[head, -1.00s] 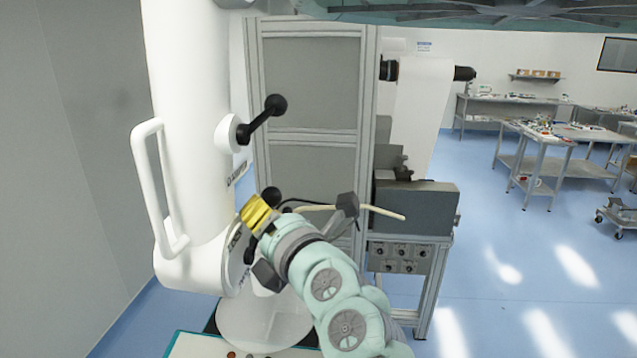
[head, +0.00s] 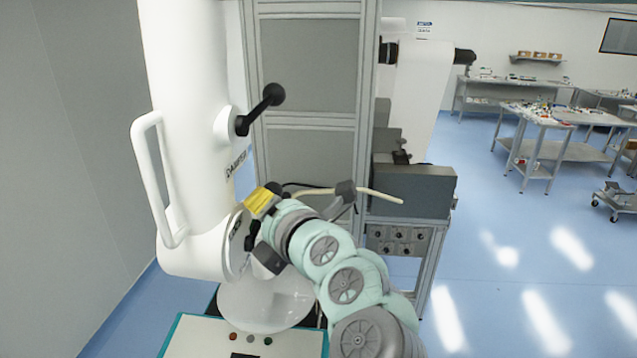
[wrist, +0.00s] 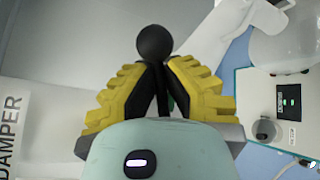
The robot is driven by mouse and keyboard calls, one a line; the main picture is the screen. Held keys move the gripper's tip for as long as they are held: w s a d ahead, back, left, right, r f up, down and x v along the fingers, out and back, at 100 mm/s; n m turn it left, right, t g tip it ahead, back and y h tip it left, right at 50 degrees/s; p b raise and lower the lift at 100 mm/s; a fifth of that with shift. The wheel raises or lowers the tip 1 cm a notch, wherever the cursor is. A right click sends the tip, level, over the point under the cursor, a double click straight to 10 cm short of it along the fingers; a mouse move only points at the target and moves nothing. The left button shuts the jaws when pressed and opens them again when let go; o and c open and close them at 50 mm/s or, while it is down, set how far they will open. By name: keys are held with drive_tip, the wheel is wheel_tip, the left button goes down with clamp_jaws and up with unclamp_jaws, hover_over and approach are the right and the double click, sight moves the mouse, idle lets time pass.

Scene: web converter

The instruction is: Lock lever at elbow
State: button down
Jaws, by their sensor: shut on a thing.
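The white jointed arm of the machine stands at the left of the head view, with its elbow (head: 187,262) at the lower end. A black lever with a ball knob (wrist: 155,43) is at the elbow; the knob shows just beyond my fingertips in the wrist view. My gripper (head: 263,199), with yellow finger pads, is shut on this lever below its knob. The pads also show in the wrist view (wrist: 157,72), pressed in from both sides of the dark stem. My gripper hides most of the stem in the head view.
A second black lever (head: 262,108) sticks out higher on the white arm. A white handle (head: 150,180) is on its left side. A grey framed cabinet (head: 308,70) stands behind. A grey machine box (head: 415,190) is to the right. Open blue floor (head: 500,270) lies further right.

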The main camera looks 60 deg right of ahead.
drive_tip(key=shift+f, duration=0.1)
drive_tip(key=c, duration=1)
unclamp_jaws()
drive_tip(key=shift+c, duration=0.2)
drive_tip(key=v, duration=0.7)
drive_tip(key=shift+s, duration=0.25)
drive_tip(key=shift+a, duration=0.1)
